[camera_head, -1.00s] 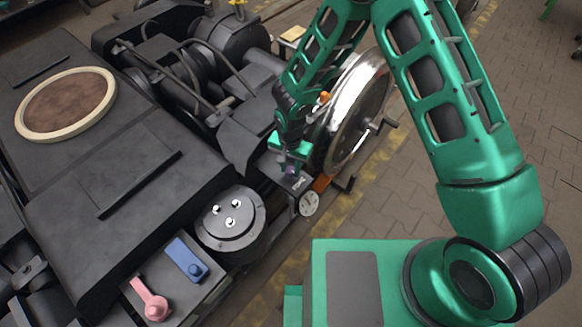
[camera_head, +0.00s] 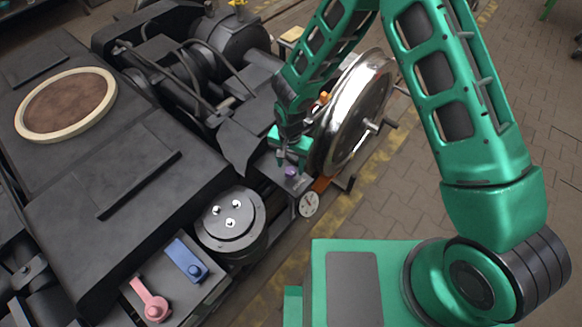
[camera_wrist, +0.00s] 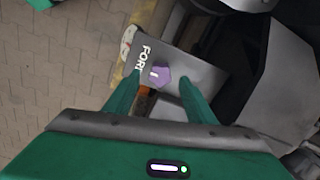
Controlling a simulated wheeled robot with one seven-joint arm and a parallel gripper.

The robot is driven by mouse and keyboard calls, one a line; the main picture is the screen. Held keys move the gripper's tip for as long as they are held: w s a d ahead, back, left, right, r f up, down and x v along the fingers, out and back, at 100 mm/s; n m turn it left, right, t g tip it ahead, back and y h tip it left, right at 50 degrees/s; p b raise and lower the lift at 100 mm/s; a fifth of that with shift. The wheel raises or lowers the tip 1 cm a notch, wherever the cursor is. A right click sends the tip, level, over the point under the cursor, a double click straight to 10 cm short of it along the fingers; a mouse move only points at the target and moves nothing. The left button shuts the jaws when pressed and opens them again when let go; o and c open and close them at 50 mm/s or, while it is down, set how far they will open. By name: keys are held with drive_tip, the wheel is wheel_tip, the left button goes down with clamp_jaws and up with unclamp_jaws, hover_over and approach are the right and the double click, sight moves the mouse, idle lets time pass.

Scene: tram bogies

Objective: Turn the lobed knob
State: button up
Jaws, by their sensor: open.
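The lobed knob (camera_head: 290,172) is small and purple, on top of a dark box beside the shiny wheel. In the wrist view the purple knob (camera_wrist: 159,76) sits on a grey plate (camera_wrist: 200,72) with white lettering, partly readable as "FOR". A pale mark shows on the knob's face. My gripper (camera_head: 290,163) is above and just behind the knob in the head view. Its two green fingers (camera_wrist: 152,92) are open in the wrist view, one to each side below the knob. The knob appears clear of both fingers.
A white dial gauge (camera_head: 309,204) is on the box's front side. The shiny wheel (camera_head: 358,110) stands close to the right of my gripper. A round black cover (camera_head: 230,222), a blue lever (camera_head: 187,260) and a pink lever (camera_head: 150,299) are at lower left.

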sight(291, 170)
wheel_tip(291, 170, up, 8)
idle(0.4)
drive_tip(key=shift+r, duration=0.1)
